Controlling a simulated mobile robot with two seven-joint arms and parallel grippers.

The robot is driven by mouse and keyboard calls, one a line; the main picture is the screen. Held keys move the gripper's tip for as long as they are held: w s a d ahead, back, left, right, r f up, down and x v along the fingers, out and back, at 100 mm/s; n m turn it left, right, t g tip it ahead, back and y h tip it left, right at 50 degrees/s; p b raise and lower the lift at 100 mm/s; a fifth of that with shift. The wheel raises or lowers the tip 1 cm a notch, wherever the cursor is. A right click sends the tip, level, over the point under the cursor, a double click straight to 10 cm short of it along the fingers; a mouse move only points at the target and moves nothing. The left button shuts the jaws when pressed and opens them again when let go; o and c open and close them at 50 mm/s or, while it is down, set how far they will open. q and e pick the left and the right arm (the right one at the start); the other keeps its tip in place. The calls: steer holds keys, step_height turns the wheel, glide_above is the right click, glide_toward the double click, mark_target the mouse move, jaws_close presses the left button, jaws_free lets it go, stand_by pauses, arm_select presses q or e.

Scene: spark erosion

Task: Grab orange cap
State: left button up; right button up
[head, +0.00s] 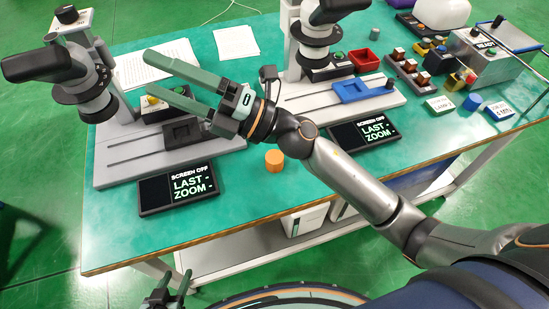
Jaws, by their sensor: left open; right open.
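The orange cap (274,161) is a small upright cylinder on the green table, right of the left screen and near the front edge. My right gripper (150,73) is open and empty, with its fingers pointing left over the left microscope stand. Its wrist is above and left of the cap, and its forearm passes just right of the cap without hiding it. My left gripper (176,278) is open at the bottom edge of the view, below the table's front edge and well away from the cap. Most of the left arm is out of view.
Two microscope stands, left (112,158) and right (300,98), have small screens (178,190) in front. A red bin (365,62), a blue cylinder (472,102) and several switch boxes stand at right. Papers (236,42) lie behind. The table front around the cap is clear.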

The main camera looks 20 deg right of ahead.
steer(key=s+a+f+n+g+h, duration=0.2)
steer(key=s+a+f+n+g, duration=0.3)
steer(key=n+g, duration=0.45)
steer(key=n+h, duration=0.5)
steer(key=h, duration=1.4)
glide_above(274, 156)
step_height(274, 156, down, 15)
steer(key=shift+m+g, duration=0.25)
steer(key=shift+g, duration=0.1)
steer(key=f, duration=0.6)
steer(key=shift+s+f, duration=0.15)
steer(key=shift+s, duration=0.2)
steer(key=shift+w+f+p, duration=0.15)
steer(key=shift+f+p, duration=0.15)
steer(key=shift+f, duration=1.2)
steer(key=shift+w+f+p, duration=0.15)
steer(key=shift+f+p, duration=0.1)
steer(key=shift+f, duration=1.25)
steer(key=shift+c, duration=0.3)
steer(key=c, duration=1.4)
